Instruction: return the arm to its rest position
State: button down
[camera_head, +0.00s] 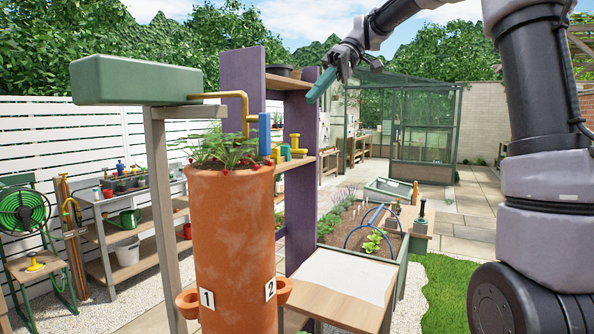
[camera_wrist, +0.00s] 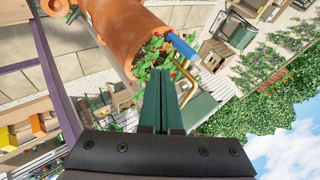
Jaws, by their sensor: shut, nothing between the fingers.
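My gripper (camera_head: 321,85) is raised in the air at the upper middle of the head view, on my arm that comes in from the right. Its teal fingers are together and empty in the wrist view (camera_wrist: 163,95). A tall terracotta planter (camera_head: 235,250) stands left of and below my gripper, apart from it. Strawberry plants (camera_head: 228,148) with red berries grow from its top. The planter also shows in the wrist view (camera_wrist: 118,35), tilted in the picture, with the leaves beyond the fingertips.
A green tank (camera_head: 135,80) on a post stands left of the planter, with a brass pipe (camera_head: 235,97) over to it. A purple shelf frame (camera_head: 300,190) rises behind the planter. A wooden table (camera_head: 345,285) and a raised bed (camera_head: 365,230) are lower right. Open air surrounds my gripper.

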jog(key=s+d+f+m+t+h, duration=0.3)
jog(key=s+d+f+m+t, duration=0.3)
jog(key=s+d+m, duration=0.2)
jog(key=s+d+f+m+t+h, duration=0.2)
jog(key=s+d+f+m+t, duration=0.4)
jog(key=d, duration=0.4)
jog(key=shift+s+d+f+m+h, duration=0.4)
jog(key=shift+s+f+m, duration=0.2)
jog(key=shift+s+m, duration=0.5)
